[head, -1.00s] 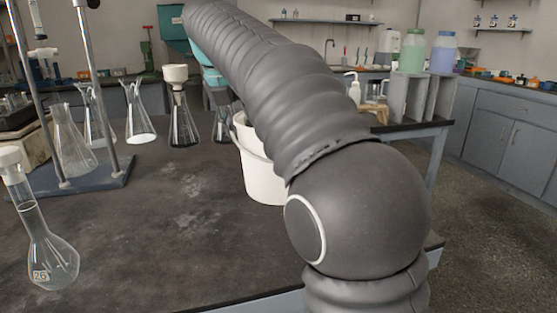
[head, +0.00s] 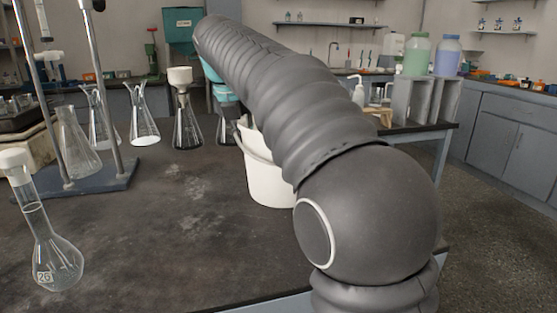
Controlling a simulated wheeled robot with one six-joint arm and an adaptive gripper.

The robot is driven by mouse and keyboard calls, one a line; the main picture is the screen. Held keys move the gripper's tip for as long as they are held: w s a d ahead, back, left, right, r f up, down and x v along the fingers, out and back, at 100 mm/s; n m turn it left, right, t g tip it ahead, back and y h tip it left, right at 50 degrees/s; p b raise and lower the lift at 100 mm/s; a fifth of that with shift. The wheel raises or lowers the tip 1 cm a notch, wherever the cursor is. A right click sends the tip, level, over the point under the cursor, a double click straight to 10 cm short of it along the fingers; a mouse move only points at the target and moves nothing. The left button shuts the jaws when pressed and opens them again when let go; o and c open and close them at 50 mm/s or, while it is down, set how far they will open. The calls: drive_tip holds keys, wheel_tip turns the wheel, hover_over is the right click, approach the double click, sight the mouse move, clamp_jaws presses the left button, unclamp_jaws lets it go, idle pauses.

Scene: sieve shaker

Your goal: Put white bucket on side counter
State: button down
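The white bucket (head: 266,182) stands upright on the dark-topped table (head: 150,245), behind my arm in the head view. Its left side, part of its rim and a thin handle show; my arm covers its right side. My arm runs from the lower right up to the upper left. My gripper is hidden at the arm's far end, so its hold cannot be seen. A grey-fronted counter (head: 510,98) stands along the right wall; I cannot tell if it is the side counter.
Several glass flasks stand left of the bucket, one with a white funnel (head: 181,76). A volumetric flask (head: 50,255) stands at front left, near a metal rod stand (head: 75,198). Green (head: 416,55) and lavender (head: 447,55) jars sit on a grey rack. Open floor lies at right.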

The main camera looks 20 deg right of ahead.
drive_tip(key=shift+r, duration=0.15)
drive_tip(key=shift+r, duration=0.55)
wheel_tip(320, 180, up, 3)
drive_tip(key=shift+f, duration=0.2)
drive_tip(key=s+d+r, duration=0.6)
drive_tip(key=s+r, duration=0.1)
drive_tip(key=s, duration=0.2)
drive_tip(key=shift+s+d, duration=0.3)
drive_tip(key=shift+d, duration=0.05)
